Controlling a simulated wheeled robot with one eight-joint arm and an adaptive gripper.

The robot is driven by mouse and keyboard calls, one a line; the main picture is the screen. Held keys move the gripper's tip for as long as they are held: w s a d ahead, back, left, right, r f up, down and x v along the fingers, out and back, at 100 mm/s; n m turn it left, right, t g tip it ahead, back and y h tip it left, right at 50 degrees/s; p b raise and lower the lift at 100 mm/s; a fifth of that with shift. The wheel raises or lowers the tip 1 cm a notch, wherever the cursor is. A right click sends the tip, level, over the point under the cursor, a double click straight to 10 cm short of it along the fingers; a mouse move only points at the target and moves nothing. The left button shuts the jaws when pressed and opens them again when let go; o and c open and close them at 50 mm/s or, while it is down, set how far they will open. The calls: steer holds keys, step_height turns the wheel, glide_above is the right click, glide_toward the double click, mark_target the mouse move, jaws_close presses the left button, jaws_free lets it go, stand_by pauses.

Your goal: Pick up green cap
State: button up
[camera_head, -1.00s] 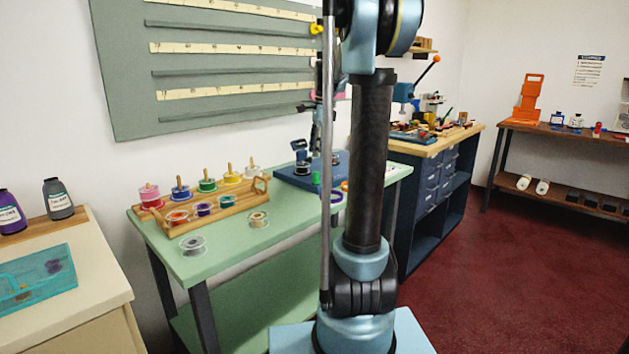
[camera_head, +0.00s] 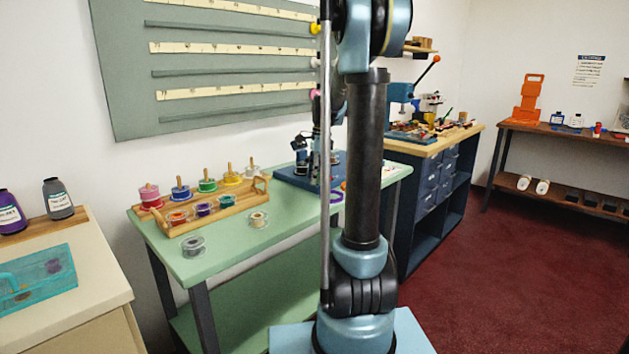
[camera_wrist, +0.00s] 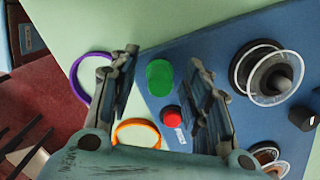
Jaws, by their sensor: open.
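The green cap (camera_wrist: 160,74) is a small round green piece near the left edge of the blue base (camera_wrist: 225,45) in the wrist view. My gripper (camera_wrist: 164,57) is open, one finger on either side of the cap in the picture, with visible gaps. I cannot tell whether the fingertips are down at the cap's height. In the head view my arm covers most of the gripper, and the cap cannot be made out.
A red button (camera_wrist: 171,117) sits close below the cap. A spool with a clear rim (camera_wrist: 268,72) stands to the right. A purple ring (camera_wrist: 77,84) and an orange ring (camera_wrist: 124,127) lie nearby. A wooden spool rack (camera_head: 218,205) stands on the green table (camera_head: 205,265).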

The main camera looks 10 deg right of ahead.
steer(key=c, duration=0.7)
